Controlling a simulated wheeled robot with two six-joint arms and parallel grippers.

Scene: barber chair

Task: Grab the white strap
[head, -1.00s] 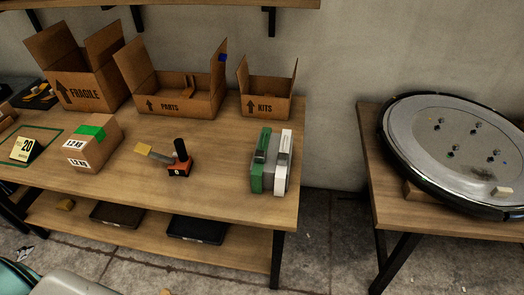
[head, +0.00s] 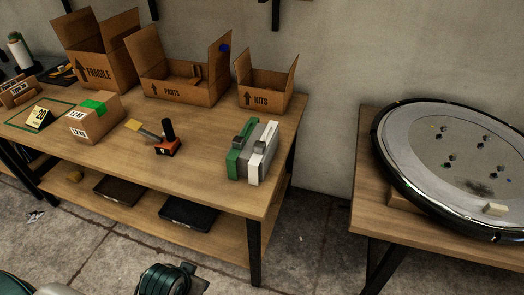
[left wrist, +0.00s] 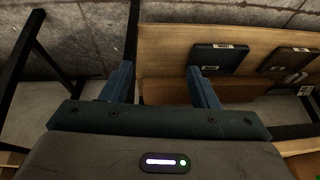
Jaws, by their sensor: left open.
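A grey case (head: 254,136) stands near the right end of the wooden workbench in the head view. A white strap (head: 263,153) runs over its right part, and a green strap (head: 240,150) over its left part. Each strap has a dark grey piece on top. My left gripper (left wrist: 162,82) is open and empty in the left wrist view, with bench legs and the lower shelf beyond it. The case and the straps do not show in that view.
The workbench (head: 205,170) also holds open cardboard boxes (head: 185,80), a taped carton (head: 95,117) and an orange-and-black tool (head: 167,140). Dark trays (head: 188,213) lie on its lower shelf. A second table (head: 362,190) bears a large round disc.

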